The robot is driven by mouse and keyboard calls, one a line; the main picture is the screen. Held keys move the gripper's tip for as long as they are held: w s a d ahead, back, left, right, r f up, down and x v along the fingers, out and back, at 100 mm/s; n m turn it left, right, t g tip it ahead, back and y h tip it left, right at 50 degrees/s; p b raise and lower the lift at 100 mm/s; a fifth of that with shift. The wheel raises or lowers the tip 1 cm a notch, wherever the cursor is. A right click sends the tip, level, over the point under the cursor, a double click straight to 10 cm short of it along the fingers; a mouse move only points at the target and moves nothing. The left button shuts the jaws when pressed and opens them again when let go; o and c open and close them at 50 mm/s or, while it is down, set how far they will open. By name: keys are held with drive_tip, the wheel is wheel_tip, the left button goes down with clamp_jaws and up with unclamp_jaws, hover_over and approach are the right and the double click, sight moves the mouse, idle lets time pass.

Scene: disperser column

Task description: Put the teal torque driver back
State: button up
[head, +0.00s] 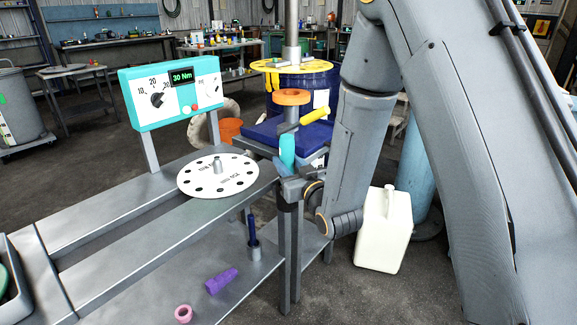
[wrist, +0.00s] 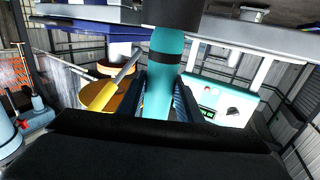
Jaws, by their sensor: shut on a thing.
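The teal torque driver (head: 287,150) stands roughly upright in my gripper (head: 289,172), above the right end of the metal bench. In the wrist view the teal driver (wrist: 160,85) sits between the two fingers (wrist: 164,98), which are closed on it; a black part of it rises above the teal section. A teal control box (head: 173,90) with a dial and a 30 Nm display stands on posts at the bench's back. A white disc with a ring of dark holes (head: 240,178) lies on the bench, left of my gripper.
A yellow-handled tool (head: 314,116) and an orange ring (head: 291,97) are just behind the driver. On the lower shelf are a small grey cup (head: 254,253) with a dark blue rod, a purple piece (head: 221,280) and a pink ring (head: 183,313). A white canister (head: 383,230) stands on the floor.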

drive_tip(key=shift+f, duration=0.35)
drive_tip(key=shift+f, duration=0.15)
drive_tip(key=o, duration=1.2)
